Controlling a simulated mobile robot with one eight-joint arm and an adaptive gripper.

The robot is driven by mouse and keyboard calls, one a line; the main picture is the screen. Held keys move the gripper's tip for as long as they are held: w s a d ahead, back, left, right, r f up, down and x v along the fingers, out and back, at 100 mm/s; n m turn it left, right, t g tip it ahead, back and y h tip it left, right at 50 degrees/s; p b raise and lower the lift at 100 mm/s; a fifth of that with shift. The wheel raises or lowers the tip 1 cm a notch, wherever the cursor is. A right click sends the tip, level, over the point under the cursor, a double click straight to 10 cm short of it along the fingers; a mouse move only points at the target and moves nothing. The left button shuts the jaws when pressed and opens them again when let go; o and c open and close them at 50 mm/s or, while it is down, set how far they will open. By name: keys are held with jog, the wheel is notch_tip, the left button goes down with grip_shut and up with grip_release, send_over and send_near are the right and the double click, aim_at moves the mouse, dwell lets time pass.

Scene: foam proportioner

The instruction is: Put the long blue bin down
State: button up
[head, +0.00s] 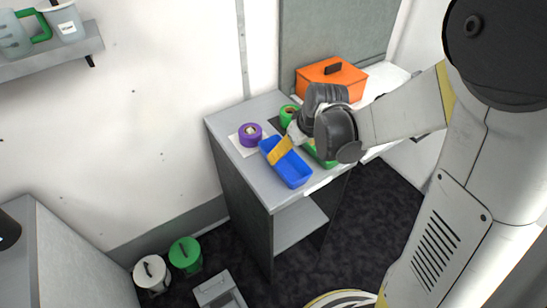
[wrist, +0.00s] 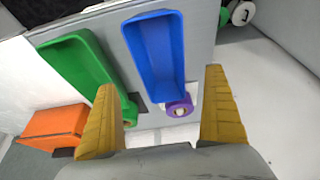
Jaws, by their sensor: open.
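The long blue bin (head: 292,171) is upright and empty on the grey counter top (head: 237,118), near its front edge. In the wrist view the blue bin (wrist: 157,55) lies between and beyond my two yellow fingertips. My gripper (wrist: 160,80) is open, its fingers wide apart with nothing clamped between them. In the head view one yellow finger of my gripper (head: 281,150) overlaps the bin's left end; the other finger is hidden. I cannot tell whether a finger touches the bin.
A long green bin (wrist: 78,68) lies beside the blue one. A purple roll (head: 250,134) sits on a white sheet, and a green roll (head: 288,114) is farther back. An orange box (head: 347,82) stands behind.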

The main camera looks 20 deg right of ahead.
aim_at(280, 164)
jog(key=x, duration=0.3)
jog(key=shift+d+b, duration=0.2)
jog(key=shift+b, duration=0.2)
jog(key=b+x, duration=0.1)
jog(key=x, duration=0.1)
jog(key=b+x, duration=0.1)
jog(key=x, duration=0.2)
jog(key=shift+w+a+f+b, duration=0.2)
jog(key=shift+a+f+b, duration=0.1)
jog(key=shift+a+b, duration=0.1)
jog(key=shift+s+r, duration=0.1)
jog(key=shift+c, duration=0.7)
jog(key=c, duration=1.4)
jog(key=shift+r, duration=0.15)
